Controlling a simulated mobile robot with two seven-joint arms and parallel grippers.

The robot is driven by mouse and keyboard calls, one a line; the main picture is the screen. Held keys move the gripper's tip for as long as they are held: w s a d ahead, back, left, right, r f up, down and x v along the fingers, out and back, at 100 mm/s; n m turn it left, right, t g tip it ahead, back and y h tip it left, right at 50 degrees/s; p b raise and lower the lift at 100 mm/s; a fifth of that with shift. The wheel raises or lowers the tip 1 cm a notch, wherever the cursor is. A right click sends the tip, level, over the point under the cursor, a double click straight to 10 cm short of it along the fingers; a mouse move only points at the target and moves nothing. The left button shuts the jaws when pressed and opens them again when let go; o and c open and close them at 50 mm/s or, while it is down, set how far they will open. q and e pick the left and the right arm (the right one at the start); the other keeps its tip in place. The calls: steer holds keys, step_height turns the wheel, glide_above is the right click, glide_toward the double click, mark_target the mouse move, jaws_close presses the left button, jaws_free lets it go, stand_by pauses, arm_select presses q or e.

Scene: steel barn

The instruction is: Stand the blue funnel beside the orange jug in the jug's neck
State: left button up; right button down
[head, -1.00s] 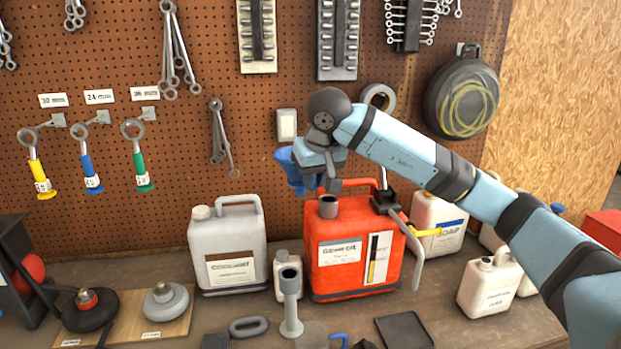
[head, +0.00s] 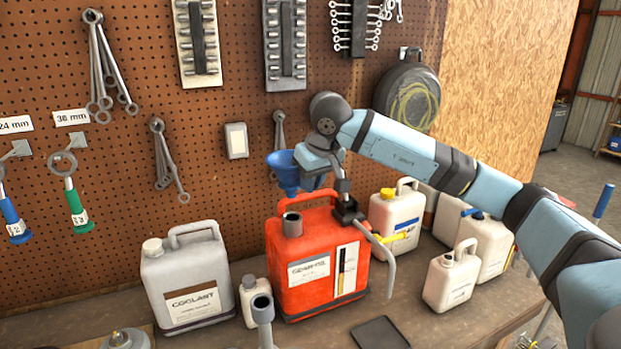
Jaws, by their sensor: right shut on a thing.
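The blue funnel (head: 284,168) is held upright in the air by my right gripper (head: 306,170), which is shut on it. Its spout end hangs above the orange jug, a little left of the jug's handle. The orange jug (head: 308,268) stands upright on the bench, with its open neck (head: 292,225) at the top left. The funnel is apart from the neck and higher than it. The arm partly hides the funnel's right side. My left gripper does not show.
A grey coolant jug (head: 187,280) and a small white bottle (head: 252,298) stand left of the orange jug. White jugs (head: 396,219) stand to its right. A grey pipe-like piece (head: 263,318) stands in front. A dark flat pad (head: 379,333) lies at the bench front.

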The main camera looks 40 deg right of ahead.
step_height(320, 180, down, 3)
steer(key=shift+r+b, duration=0.2)
steer(key=shift+b, duration=0.45)
steer(key=shift+f+b, duration=0.45)
steer(key=shift+f, duration=0.25)
steer(key=shift+w+r, duration=0.1)
steer(key=shift+r, duration=0.05)
